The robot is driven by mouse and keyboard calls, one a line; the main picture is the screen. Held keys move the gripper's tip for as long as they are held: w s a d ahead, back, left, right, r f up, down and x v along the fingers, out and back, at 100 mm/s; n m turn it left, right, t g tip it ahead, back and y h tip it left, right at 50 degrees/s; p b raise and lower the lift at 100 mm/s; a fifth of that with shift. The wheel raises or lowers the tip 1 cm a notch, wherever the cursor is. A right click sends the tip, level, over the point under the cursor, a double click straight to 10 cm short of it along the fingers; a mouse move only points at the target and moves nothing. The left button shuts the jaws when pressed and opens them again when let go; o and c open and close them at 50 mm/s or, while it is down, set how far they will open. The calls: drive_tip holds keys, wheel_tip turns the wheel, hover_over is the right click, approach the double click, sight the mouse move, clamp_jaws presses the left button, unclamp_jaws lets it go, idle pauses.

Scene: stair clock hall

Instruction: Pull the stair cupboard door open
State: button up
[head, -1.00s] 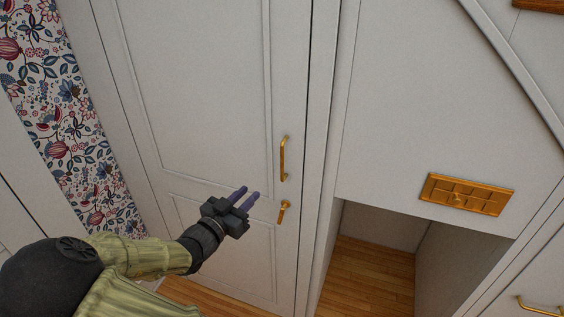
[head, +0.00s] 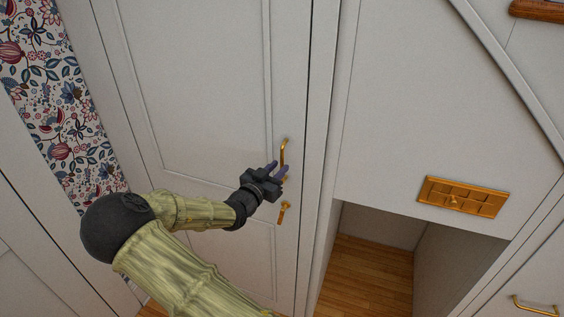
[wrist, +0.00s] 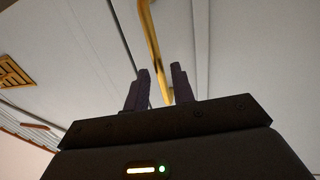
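The stair cupboard door (head: 215,90) is a tall white panelled door, and it looks shut in its frame. A slim brass bar handle (head: 284,149) stands upright near its right edge; the lower part is hidden behind my gripper. My gripper (head: 279,167) is at the lower half of this handle with its purple fingers apart. In the wrist view the brass handle (wrist: 150,42) runs down between the two open fingers (wrist: 161,70), with a gap showing on either side. I cannot tell whether it touches a finger.
A small brass latch (head: 283,212) sits on the door below the handle. To the right is an open cubby with a wooden floor (head: 365,275), under a white panel with a brass plate (head: 463,197). Floral wallpaper (head: 60,110) is at the left.

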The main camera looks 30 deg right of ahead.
sight(282, 164)
drive_tip(key=shift+x, duration=1.55)
drive_tip(key=shift+a, duration=0.1)
clamp_jaws()
